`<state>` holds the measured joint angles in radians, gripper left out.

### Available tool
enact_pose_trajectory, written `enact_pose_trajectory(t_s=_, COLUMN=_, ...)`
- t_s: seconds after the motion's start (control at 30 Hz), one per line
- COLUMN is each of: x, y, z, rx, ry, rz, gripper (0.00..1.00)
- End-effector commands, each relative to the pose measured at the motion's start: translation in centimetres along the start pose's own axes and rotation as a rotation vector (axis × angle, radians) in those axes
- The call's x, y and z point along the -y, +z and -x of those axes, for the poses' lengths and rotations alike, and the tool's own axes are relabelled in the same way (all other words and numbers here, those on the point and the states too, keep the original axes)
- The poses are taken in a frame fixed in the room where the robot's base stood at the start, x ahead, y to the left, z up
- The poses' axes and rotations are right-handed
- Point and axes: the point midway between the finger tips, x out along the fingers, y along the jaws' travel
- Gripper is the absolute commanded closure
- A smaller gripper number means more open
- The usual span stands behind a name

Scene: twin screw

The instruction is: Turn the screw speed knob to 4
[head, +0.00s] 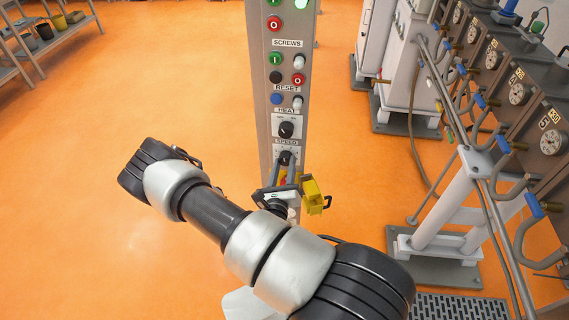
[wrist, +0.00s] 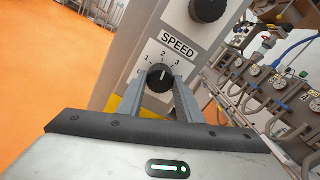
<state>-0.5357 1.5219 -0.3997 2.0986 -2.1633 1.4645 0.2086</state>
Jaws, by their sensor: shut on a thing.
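The black speed knob (head: 285,157) sits under the SPEED label on the grey control column (head: 262,120). In the wrist view the knob (wrist: 160,78) is on a white plate with a number scale; 1, 2 and 3 can be read. Its white mark points up, roughly toward the 2. In the head view my gripper (head: 284,178) reaches the panel just below the label.
Another black knob (head: 286,130) is just above the speed knob. Several buttons (head: 275,59) are higher on the column. A yellow part (head: 314,195) is beside my gripper. White frames with pipes and gauges (head: 519,94) stand on the right. Orange floor (head: 160,80) is clear on the left.

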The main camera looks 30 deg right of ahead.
Motion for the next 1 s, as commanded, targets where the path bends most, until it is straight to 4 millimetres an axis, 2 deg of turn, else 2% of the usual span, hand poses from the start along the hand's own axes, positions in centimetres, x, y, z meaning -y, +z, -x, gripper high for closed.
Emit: enact_pose_trajectory(t_s=1.0, x=0.06, y=0.12, z=-0.02, rx=0.001, ry=-0.001, rz=-0.962, gripper=0.90)
